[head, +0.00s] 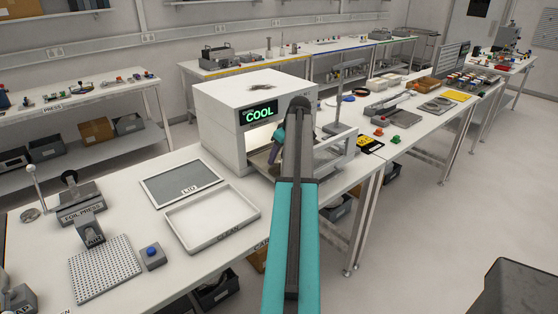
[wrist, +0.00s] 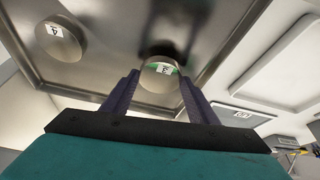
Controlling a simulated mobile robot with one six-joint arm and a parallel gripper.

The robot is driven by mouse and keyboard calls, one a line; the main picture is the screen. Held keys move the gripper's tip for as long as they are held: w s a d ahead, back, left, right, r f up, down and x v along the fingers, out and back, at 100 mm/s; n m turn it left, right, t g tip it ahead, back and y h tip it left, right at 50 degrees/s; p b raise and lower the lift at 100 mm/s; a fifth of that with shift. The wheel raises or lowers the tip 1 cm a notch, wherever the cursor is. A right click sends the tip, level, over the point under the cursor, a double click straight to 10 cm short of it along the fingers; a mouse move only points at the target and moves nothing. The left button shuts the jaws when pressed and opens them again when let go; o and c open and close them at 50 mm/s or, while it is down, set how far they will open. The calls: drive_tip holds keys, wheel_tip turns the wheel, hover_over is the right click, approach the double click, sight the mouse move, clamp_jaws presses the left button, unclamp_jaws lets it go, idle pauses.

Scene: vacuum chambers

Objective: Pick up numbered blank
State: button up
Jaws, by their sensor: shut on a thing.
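In the wrist view my gripper (wrist: 159,84) is shut on a round metal blank (wrist: 157,82) with a small white number label, which I cannot read surely. The blank sits between the two dark fingers, over or on a shiny metal tray (wrist: 110,75); I cannot tell whether it touches. A second round blank (wrist: 58,44), labelled 4, is on the tray to the left. In the head view my gripper (head: 273,154) is at the front opening of the white chamber (head: 222,137) with a green COOL display. My arm hides part of the opening, and the held blank does not show there.
A white tray marked CLEAN (head: 211,222) and a grey panel marked LID (head: 178,182) lie left of the chamber. A foil press (head: 80,205) stands farther left. A balance-like device (head: 340,142) and small coloured parts are to the right. The chamber walls enclose the gripper closely.

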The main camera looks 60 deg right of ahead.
sight(278, 159)
wheel_tip(278, 159, up, 8)
drive_tip(key=b, duration=0.1)
drive_tip(key=shift+r+b, duration=0.15)
drive_tip(key=shift+b, duration=0.2)
idle(0.6)
